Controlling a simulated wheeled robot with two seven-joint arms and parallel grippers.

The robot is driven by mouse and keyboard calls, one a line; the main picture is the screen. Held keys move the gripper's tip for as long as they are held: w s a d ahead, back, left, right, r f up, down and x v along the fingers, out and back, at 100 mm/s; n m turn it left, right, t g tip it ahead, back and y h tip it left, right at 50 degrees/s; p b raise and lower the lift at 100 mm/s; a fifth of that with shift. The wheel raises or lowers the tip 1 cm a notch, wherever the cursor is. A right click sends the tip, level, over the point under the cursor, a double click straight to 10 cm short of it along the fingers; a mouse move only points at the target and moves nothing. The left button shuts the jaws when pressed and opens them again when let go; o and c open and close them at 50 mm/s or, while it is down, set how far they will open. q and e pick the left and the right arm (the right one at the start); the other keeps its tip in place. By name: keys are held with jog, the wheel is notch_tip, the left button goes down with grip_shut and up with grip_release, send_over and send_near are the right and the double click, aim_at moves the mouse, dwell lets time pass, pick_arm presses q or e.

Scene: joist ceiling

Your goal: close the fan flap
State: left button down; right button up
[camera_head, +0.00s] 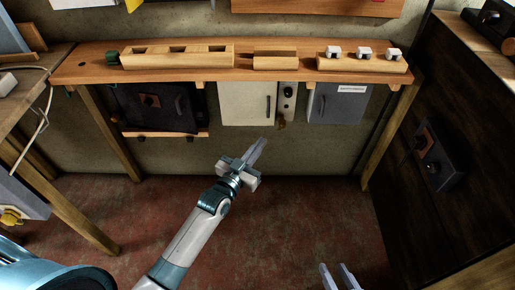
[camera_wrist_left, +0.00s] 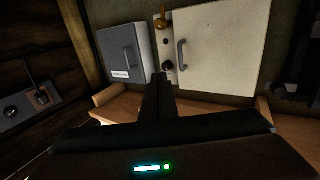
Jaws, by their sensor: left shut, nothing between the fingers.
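I cannot tell for sure which door is the fan flap. Under the wooden shelf (camera_head: 220,75) hang a dark panel (camera_head: 129,95), a cream door (camera_head: 240,105) with a dark handle, and a grey door (camera_head: 338,106) with a white label. The cream door looks shut. My left gripper (camera_head: 260,147) is shut and empty, held in front of and below the cream door, apart from it. My right gripper (camera_head: 338,272) is open and empty at the bottom edge.
A narrow strip with a dark knob (camera_head: 288,91) and an orange knob (camera_head: 282,125) sits between the cream and grey doors. Wooden blocks (camera_head: 178,56) lie on the shelf. A dark wooden cabinet (camera_head: 465,150) stands at the right, a bench at the left. The red floor (camera_head: 310,215) is clear.

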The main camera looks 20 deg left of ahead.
pick_arm(q)
jog(key=shift+s, duration=0.85)
pick_arm(e)
jog(key=shift+s+d+f, duration=0.15)
jog(key=shift+s+f, duration=0.15)
